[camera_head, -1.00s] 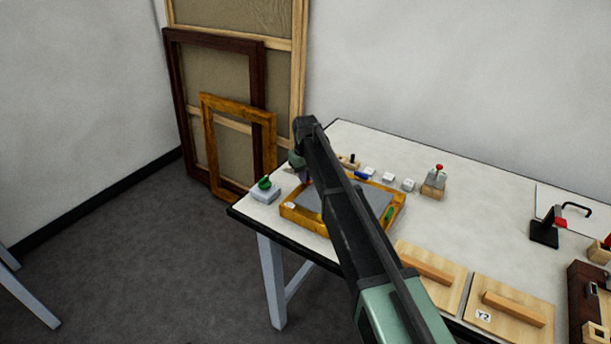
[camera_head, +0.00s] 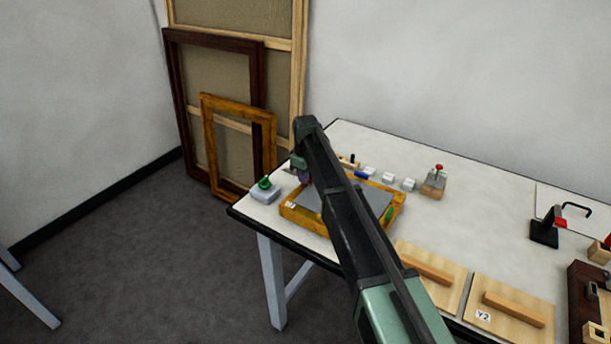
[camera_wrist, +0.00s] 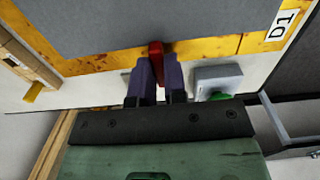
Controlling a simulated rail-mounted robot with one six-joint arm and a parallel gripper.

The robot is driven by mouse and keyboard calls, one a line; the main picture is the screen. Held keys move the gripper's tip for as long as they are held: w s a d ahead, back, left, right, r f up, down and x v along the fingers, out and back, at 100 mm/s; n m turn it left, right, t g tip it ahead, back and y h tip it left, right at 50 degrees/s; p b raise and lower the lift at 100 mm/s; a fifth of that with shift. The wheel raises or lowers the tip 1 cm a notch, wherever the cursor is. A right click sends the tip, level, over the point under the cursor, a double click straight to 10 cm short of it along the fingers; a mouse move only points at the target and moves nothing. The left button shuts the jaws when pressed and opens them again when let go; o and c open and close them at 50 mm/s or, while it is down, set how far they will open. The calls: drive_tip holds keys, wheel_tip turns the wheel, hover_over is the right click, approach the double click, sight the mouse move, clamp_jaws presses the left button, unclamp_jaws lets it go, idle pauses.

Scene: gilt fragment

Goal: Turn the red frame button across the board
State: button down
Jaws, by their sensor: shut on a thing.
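The gilt frame (camera_head: 318,222) lies flat on the bench with the grey board (camera_head: 375,198) inside it. It also shows in the wrist view (camera_wrist: 110,62), with a D1 label near its right corner. The red frame button (camera_wrist: 155,48) stands across the frame's bar in the wrist view, its far end near the board's edge; whether it overlaps the board is unclear. My gripper (camera_wrist: 157,65) is shut on the red button, a purple finger on each side. In the head view my gripper (camera_head: 305,180) is at the frame's far left side, and my arm hides part of the frame. A green button (camera_head: 388,214) sits on the right bar.
A grey box with a green knob (camera_head: 265,190) stands close beside the frame, near my gripper in the wrist view (camera_wrist: 218,78). Several small white blocks (camera_head: 388,178) and a red-knobbed block (camera_head: 434,184) stand behind. Wooden panels (camera_head: 510,305) lie at the front right.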

drive_tip(key=c, duration=1.2)
unclamp_jaws()
drive_tip(key=shift+o, duration=0.2)
wheel_tip(320, 180, up, 11)
drive_tip(key=p, duration=1)
drive_tip(key=shift+f+p, duration=0.15)
drive_tip(key=shift+p, duration=0.25)
